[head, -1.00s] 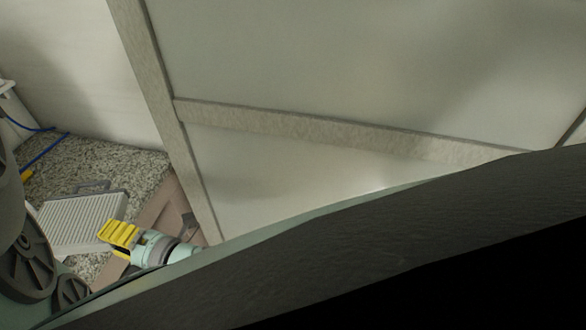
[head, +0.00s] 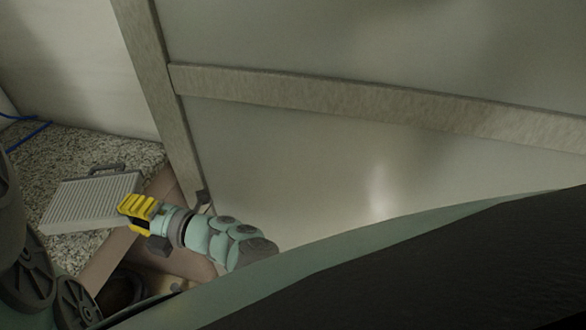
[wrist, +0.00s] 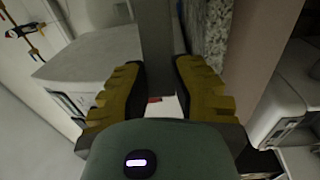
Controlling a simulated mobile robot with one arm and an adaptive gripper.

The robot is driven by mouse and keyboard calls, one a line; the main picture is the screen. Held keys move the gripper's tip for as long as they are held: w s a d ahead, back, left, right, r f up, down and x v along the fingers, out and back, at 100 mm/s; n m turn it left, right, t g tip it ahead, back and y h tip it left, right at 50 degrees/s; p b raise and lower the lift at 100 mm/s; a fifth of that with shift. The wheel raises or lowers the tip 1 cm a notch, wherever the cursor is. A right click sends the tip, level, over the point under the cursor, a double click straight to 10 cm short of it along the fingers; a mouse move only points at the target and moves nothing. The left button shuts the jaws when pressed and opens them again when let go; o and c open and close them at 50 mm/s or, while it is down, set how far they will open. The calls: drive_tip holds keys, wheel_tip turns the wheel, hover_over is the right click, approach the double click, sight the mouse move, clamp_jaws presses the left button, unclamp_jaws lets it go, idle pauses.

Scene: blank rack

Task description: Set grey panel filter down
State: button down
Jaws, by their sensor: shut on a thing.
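The grey panel filter (head: 90,200), a flat pleated panel with a grey frame and a grey handle at its far edge, shows at the left of the head view. My gripper (head: 137,210) has yellow fingers shut on the filter's right edge. In the wrist view my gripper (wrist: 165,90) shows its two fingers on either side of a grey strip, the filter (wrist: 157,45) seen edge-on. The filter overlaps the speckled granite counter (head: 60,150) in the head view. I cannot tell whether it touches the counter.
A large pale panel with a wooden-looking frame (head: 350,95) stands right of the counter. A blue cable (head: 30,138) lies at the counter's far left. A white cabinet-like box (wrist: 80,50) shows left in the wrist view, and a white appliance (wrist: 275,105) at right.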

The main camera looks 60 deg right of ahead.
sight(124, 188)
drive_tip(key=w+d, duration=0.1)
drive_tip(key=w, duration=0.1)
drive_tip(key=w+b, duration=0.1)
drive_tip(key=w, duration=0.2)
drive_tip(key=w+d+f+b, duration=0.1)
drive_tip(key=w, duration=0.2)
drive_tip(key=shift+w+d, duration=0.2)
drive_tip(key=shift+d, duration=0.1)
drive_tip(key=shift+f+b, duration=1.35)
drive_tip(key=shift+f, duration=0.3)
drive_tip(key=shift+f, duration=0.1)
drive_tip(key=c, duration=0.9)
unclamp_jaws()
